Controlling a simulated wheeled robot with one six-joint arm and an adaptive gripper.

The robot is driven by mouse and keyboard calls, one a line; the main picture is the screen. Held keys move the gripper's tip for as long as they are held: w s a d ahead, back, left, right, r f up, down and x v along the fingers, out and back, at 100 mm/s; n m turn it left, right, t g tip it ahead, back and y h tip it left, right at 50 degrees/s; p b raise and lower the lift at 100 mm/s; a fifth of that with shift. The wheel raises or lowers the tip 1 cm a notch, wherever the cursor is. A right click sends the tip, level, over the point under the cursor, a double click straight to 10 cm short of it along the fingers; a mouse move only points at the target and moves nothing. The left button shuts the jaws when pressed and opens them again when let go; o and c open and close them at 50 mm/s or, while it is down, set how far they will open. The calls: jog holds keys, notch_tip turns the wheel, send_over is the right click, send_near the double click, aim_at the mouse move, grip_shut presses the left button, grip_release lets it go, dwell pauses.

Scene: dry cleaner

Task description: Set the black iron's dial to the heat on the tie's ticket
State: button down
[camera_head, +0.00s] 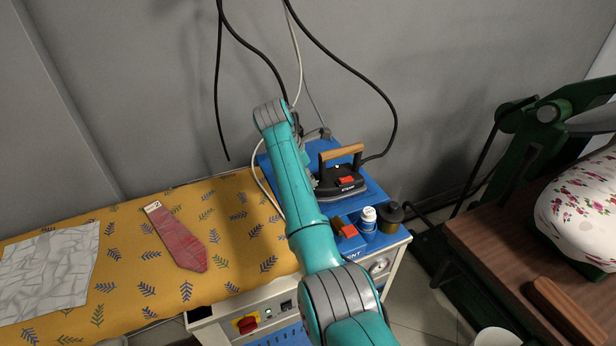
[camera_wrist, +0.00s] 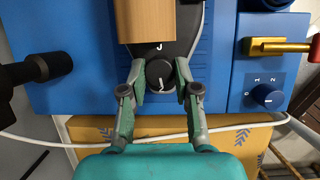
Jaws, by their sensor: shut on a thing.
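The black iron (camera_head: 341,183) with a wooden handle rests on the blue station top in the head view. In the wrist view, its round black dial (camera_wrist: 162,77) with a white pointer line sits below the wooden handle. A white mark shows on the iron just above the dial, too unclear to read. My gripper (camera_wrist: 163,88) has its two fingers on either side of the dial, shut on it. The dark red tie (camera_head: 181,238) lies on the patterned yellow cloth. Its pale ticket (camera_head: 153,207) carries a dark figure that looks like a 2. My arm hides the iron's left end in the head view.
The blue station (camera_head: 377,197) also carries a white-capped bottle (camera_head: 368,219) and a dark canister (camera_head: 391,217). A separate blue knob (camera_wrist: 264,95) with numerals is at right in the wrist view, near a red-handled brass part (camera_wrist: 278,45). A white cable (camera_wrist: 80,146) crosses below.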

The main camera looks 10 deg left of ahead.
jog(key=shift+m+g, duration=0.3)
jog(key=shift+m, duration=0.6)
jog(key=shift+a, duration=0.1)
jog(key=c, duration=0.8)
grip_release()
jog(key=shift+c, duration=0.2)
jog(key=v, duration=1.2)
jog(key=shift+a, duration=0.15)
jog(key=shift+w+f, duration=0.15)
jog(key=shift+w, duration=0.15)
